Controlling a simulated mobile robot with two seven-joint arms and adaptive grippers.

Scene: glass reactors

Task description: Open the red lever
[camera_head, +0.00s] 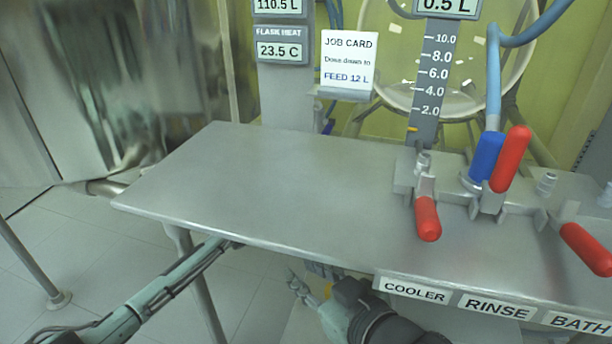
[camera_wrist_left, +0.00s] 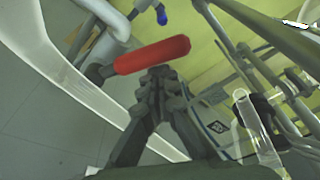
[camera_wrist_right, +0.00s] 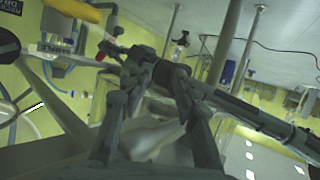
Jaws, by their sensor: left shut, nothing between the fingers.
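In the left wrist view a red lever (camera_wrist_left: 152,54) lies across the picture, sloping up to the right, on a grey pivot by a pale pipe. My left gripper (camera_wrist_left: 160,74) is shut with its fingertips just below the lever in the picture; whether they touch it I cannot tell. In the head view the left gripper is hidden by the table. There, red-handled levers stand at the table's right: an upright one (camera_head: 511,158), a low one (camera_head: 428,218) and one at the right edge (camera_head: 587,249). My right gripper (camera_head: 308,284) is open and empty below the table's front edge.
The grey table (camera_head: 250,185) is bare on its left and middle. Labels COOLER, RINSE and BATH line its front. A blue handle (camera_head: 486,157) and hose stand by the levers. A glass tube (camera_wrist_left: 258,128) and pipes are right of the left gripper. A job card (camera_head: 348,62) stands behind.

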